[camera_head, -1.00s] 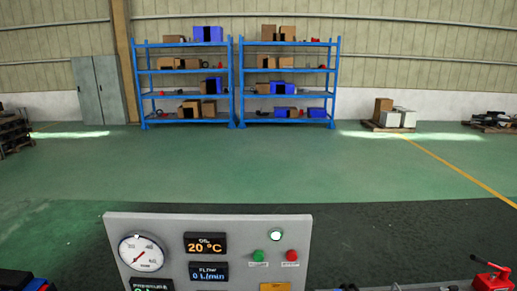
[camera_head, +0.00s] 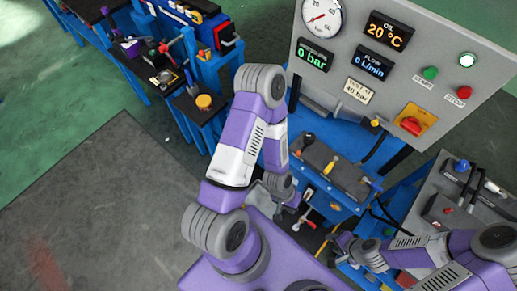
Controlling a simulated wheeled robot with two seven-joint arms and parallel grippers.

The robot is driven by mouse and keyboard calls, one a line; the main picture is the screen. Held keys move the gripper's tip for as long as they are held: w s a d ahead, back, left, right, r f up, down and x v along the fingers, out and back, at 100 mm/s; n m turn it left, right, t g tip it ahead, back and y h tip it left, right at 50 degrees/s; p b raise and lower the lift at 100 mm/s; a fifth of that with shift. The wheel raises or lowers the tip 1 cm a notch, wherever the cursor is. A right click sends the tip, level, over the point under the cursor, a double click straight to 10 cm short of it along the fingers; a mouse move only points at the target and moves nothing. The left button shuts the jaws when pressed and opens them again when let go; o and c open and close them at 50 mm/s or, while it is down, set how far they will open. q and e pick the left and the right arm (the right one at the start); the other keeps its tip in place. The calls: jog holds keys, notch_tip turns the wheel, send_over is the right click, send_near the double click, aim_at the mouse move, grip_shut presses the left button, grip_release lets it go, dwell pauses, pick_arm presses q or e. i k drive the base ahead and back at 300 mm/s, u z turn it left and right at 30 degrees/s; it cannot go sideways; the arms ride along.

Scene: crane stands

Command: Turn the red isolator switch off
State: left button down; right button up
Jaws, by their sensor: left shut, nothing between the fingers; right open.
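The red isolator switch (camera_head: 411,125) is a red knob on a yellow plate at the lower right of the grey panel (camera_head: 397,85). It looks slanted in the picture, and I cannot tell its setting. My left gripper (camera_head: 297,207) is low, in front of the blue bench and well below and left of the switch. It is small and partly hidden, shut and empty. My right gripper (camera_head: 338,243) is also low, below and left of the switch, and is open. Neither gripper touches the switch.
The panel has a gauge (camera_head: 322,16), green start button (camera_head: 430,73) and red stop button (camera_head: 464,93). A grey box (camera_head: 430,195) stands at right. A blue workbench (camera_head: 205,70) with tools is at upper left.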

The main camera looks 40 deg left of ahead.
aim_at(411, 124)
jog(key=k, duration=1.1)
jog(key=u, duration=0.6)
jog(key=i, duration=0.85)
jog(key=u, duration=0.4)
